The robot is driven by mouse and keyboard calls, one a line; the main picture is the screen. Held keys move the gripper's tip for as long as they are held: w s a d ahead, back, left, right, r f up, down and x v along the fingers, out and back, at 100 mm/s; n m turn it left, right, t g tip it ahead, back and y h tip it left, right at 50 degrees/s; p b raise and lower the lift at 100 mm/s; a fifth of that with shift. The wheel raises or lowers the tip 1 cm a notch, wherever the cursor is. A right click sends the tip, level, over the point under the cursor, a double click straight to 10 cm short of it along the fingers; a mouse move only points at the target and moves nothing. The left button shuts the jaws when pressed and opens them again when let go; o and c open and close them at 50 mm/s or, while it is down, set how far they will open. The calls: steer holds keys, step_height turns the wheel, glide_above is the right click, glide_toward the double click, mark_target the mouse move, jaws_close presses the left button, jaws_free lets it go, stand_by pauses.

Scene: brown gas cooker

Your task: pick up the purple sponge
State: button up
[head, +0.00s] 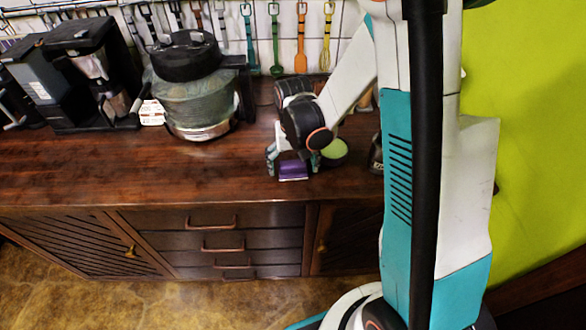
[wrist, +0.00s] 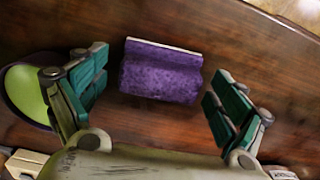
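The purple sponge (head: 293,170) lies on the dark wooden counter near its front edge, just below my gripper (head: 292,165) in the head view. In the wrist view the sponge (wrist: 161,72) shows between and slightly beyond the fingers of my gripper (wrist: 155,95). The teal finger pads stand wide apart, one on each side. A visible gap separates the sponge from each pad. I cannot tell the exact height of the fingers over the counter.
A green round object (head: 334,149) stands close right of the gripper; it also shows in the wrist view (wrist: 27,92), beside the left finger. A large pot-like appliance (head: 193,88) and a coffee machine (head: 80,75) stand at the left. The counter's front left (head: 120,180) is clear.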

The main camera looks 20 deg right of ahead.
mark_target(293, 163)
steer(key=c, duration=0.7)
steer(key=shift+r, duration=0.5)
step_height(293, 163, up, 19)
steer(key=p, duration=0.5)
